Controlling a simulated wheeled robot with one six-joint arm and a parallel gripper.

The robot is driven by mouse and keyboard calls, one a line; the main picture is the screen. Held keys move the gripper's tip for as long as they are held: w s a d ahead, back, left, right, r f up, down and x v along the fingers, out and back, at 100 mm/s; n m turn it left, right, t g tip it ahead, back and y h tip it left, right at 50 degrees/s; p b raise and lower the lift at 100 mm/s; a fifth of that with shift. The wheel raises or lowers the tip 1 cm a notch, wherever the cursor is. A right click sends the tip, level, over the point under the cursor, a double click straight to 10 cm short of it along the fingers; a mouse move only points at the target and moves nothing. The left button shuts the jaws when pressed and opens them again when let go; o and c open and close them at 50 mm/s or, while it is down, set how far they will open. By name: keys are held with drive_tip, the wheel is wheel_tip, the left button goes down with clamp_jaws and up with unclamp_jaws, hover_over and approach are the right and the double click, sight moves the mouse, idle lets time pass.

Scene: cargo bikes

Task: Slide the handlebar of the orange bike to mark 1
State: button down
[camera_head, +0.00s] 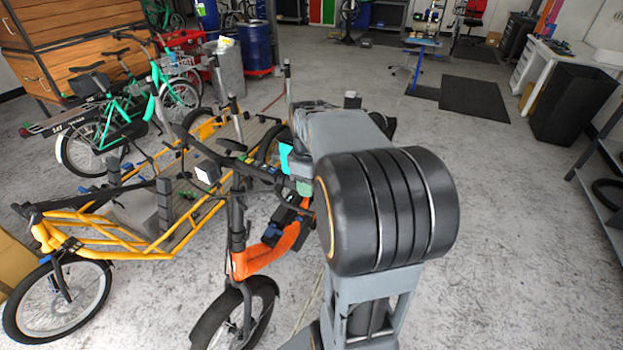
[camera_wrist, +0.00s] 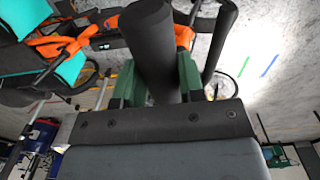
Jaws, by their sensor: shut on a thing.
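The orange bike (camera_head: 270,252) stands at the middle front, its front wheel toward me. Its dark handlebar (camera_head: 257,174) runs across the top of the black steering column and is partly hidden by my arm. My gripper (camera_head: 302,187) is at the right end of this bar, largely covered by my own wrist. In the wrist view its green fingers (camera_wrist: 158,84) are shut on a thick black tube, the handlebar (camera_wrist: 152,38). A second dark tube (camera_wrist: 218,42) is just to the right. Part of the orange frame (camera_wrist: 70,42) shows at upper left. I cannot make out mark 1.
A yellow cargo bike (camera_head: 105,238) stands close on the left of the orange bike. Green bikes (camera_head: 130,135) and a wooden cabinet (camera_head: 70,50) are behind it. Grey floor is clear to the right, with a black bin (camera_head: 572,105) and shelf beyond.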

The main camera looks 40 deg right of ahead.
wheel_tip(320, 180, down, 6)
drive_tip(key=s+a+b, duration=0.1)
drive_tip(key=b, duration=0.1)
drive_tip(key=shift+a+b, duration=0.3)
drive_tip(key=shift+b, duration=0.1)
drive_tip(key=c, duration=0.7)
unclamp_jaws()
drive_tip(key=shift+w, duration=0.1)
drive_tip(key=shift+r, duration=0.1)
wheel_tip(320, 180, up, 14)
drive_tip(key=shift+f, duration=0.15)
